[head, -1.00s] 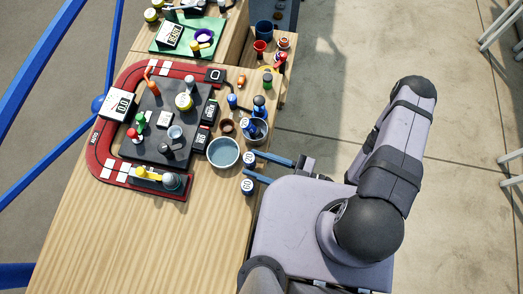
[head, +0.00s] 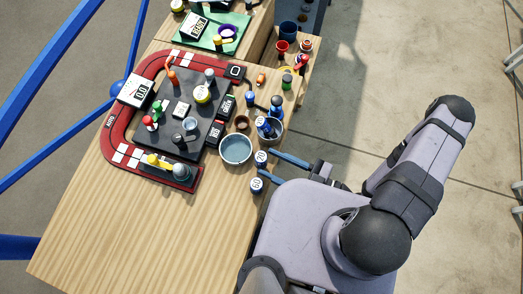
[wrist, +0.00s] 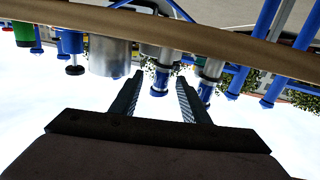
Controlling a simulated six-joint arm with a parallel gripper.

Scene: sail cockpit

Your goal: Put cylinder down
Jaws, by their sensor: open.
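Two blue cylinders with white tops marked "50" stand upright at the table's right edge: an upper one (head: 261,156) and a lower one (head: 257,185). My gripper (head: 268,162) is open and empty, reaching in level from the right with its fingertips beside them. In the wrist view, which is upside down, the upper cylinder (wrist: 160,82) shows beyond the gap between my open fingers (wrist: 158,82). The lower cylinder (wrist: 207,85) shows beyond the right finger. A third blue cylinder (head: 264,122) marked "50" is at a metal pot (head: 276,131).
A wide metal bowl (head: 236,161) stands left of the cylinders. A dark board (head: 165,140) with jars and a red track (head: 107,138) lie further left. Green-and-black (head: 287,82) and blue (head: 250,99) bottles stand beyond the pot. The table's near part (head: 130,225) is clear.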

